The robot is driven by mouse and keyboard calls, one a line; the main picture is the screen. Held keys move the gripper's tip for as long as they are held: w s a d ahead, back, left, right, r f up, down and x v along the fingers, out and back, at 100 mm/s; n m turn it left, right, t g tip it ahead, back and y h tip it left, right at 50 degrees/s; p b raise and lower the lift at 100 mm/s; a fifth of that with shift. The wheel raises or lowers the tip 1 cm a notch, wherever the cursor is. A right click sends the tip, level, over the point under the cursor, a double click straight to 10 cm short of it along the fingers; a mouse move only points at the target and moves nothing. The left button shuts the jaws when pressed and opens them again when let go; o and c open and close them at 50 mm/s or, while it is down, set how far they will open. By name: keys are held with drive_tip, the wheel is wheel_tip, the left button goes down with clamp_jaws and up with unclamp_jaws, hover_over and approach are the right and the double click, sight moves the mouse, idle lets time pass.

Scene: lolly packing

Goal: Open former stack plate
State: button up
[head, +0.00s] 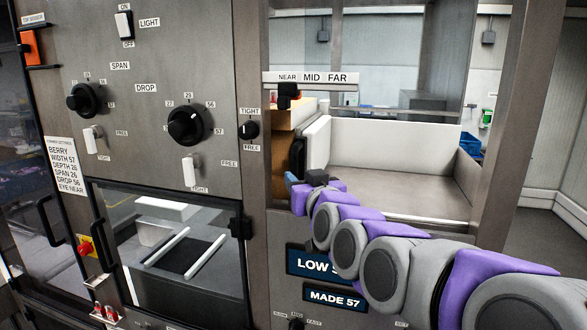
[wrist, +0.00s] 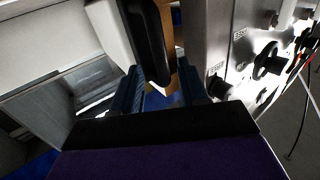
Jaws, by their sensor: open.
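The stack plate appears to be the upright white plate (head: 317,143) at the left end of the tray bay, with a black handle (head: 298,158) on its left side. In the wrist view the white plate (wrist: 108,30) and black handle (wrist: 150,42) are at the top centre. My gripper (head: 305,182) is at the bay's front edge, just below the handle. In the wrist view my gripper (wrist: 162,88) is open, its two blue fingers apart. The handle's lower end shows between them; I cannot tell whether they touch it.
The steel panel with knobs (head: 188,126) stands left of the bay. A NEAR/MID/FAR slider (head: 289,92) is above it. A steel post (head: 519,120) bounds the bay at right. The tray floor (head: 400,187) is clear. A brown block (head: 285,130) is behind the handle.

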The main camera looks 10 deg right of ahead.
sight(295, 172)
drive_tip(key=shift+w+a+p, duration=0.2)
drive_tip(key=shift+w+a, duration=0.05)
drive_tip(key=shift+w, duration=1.3)
drive_tip(key=shift+w+a+p, duration=0.2)
drive_tip(key=shift+w, duration=1.35)
clamp_jaws()
